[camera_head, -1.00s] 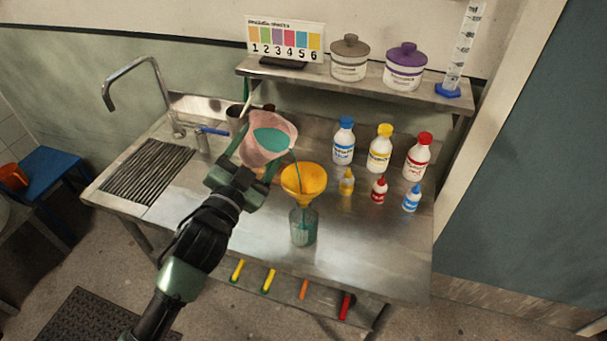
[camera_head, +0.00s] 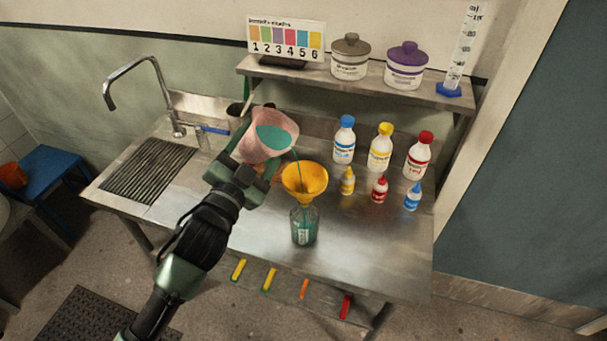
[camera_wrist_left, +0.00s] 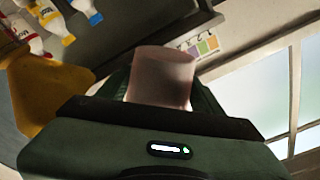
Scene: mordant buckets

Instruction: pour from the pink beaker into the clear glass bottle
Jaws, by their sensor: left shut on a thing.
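The pink beaker (camera_head: 257,148) is tilted to the right with teal liquid inside. A thin teal stream runs from its lip into the yellow funnel (camera_head: 304,182). The funnel sits in the neck of the clear glass bottle (camera_head: 305,228), which stands upright on the steel counter with teal liquid in it. My left gripper (camera_head: 246,170) is shut on the beaker and holds it above the counter, left of the funnel. In the left wrist view, the beaker (camera_wrist_left: 160,78) is between the fingers and the funnel (camera_wrist_left: 45,95) is at the left. My right gripper does not show.
Large bottles with blue (camera_head: 344,140), yellow (camera_head: 381,148) and red (camera_head: 419,157) caps stand behind small dropper bottles, right of the funnel. A shelf (camera_head: 310,72) with two jars is above. A sink tap (camera_head: 145,85) is left. The counter's front right is clear.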

